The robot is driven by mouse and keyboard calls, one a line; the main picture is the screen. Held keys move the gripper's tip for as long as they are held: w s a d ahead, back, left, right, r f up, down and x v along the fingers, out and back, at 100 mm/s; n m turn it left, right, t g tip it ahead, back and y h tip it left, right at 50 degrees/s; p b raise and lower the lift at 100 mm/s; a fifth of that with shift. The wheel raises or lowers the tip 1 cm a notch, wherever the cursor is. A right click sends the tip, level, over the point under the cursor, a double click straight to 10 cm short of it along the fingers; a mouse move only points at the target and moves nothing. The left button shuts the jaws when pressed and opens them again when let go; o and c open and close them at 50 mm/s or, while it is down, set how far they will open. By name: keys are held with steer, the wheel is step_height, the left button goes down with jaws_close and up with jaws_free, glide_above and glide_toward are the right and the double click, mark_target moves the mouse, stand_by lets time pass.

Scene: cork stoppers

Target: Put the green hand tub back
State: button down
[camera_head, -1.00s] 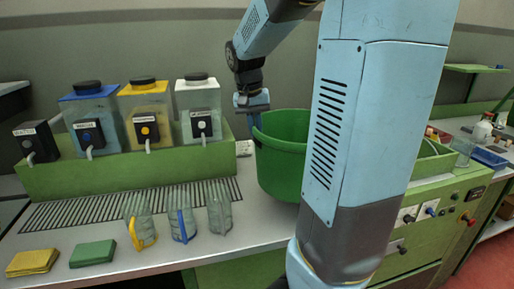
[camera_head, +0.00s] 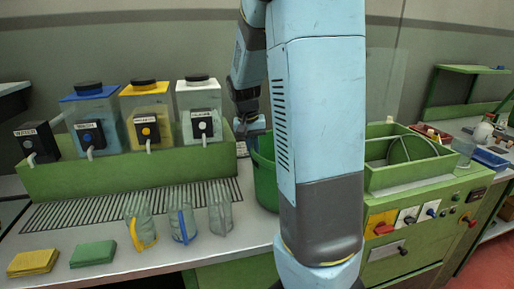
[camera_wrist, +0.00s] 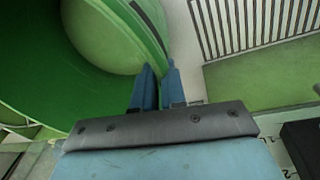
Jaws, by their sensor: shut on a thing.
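The green hand tub (camera_head: 264,183) is at the right end of the pale worktop in the head view. My arm hides most of it, including its right side. My gripper (camera_head: 252,130) is above its left rim. In the wrist view my gripper (camera_wrist: 158,88) is shut on the tub's rim, with a blue finger on each side of the wall. The tub's green inside (camera_wrist: 40,60) fills the left of that view. I cannot tell whether its base touches the worktop.
Blue, yellow and white-topped dispensers (camera_head: 145,115) stand in a green trough (camera_head: 85,175) at the back left. Several clear jugs (camera_head: 182,222) and yellow and green cloths (camera_head: 92,253) lie in front. An open green bin unit (camera_head: 410,178) with switches is right of my arm.

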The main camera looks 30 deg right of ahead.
steer(key=c, duration=1.2)
jaws_free()
steer(key=shift+r, duration=0.15)
step_height(320, 180, up, 11)
steer(key=a, duration=0.2)
steer(key=s+a+n+t, duration=0.1)
steer(key=s+a+n, duration=0.1)
steer(key=s+a, duration=0.2)
steer(key=s+a+n+t+y, duration=0.1)
steer(key=s+a, duration=0.3)
steer(key=s, duration=0.7)
steer(key=s+a+n+t, duration=0.2)
steer(key=s+a+t, duration=0.1)
steer(key=s, duration=0.4)
steer(key=shift+s+a+r+n+y, duration=0.35)
steer(key=shift+a+r+n+y, duration=0.05)
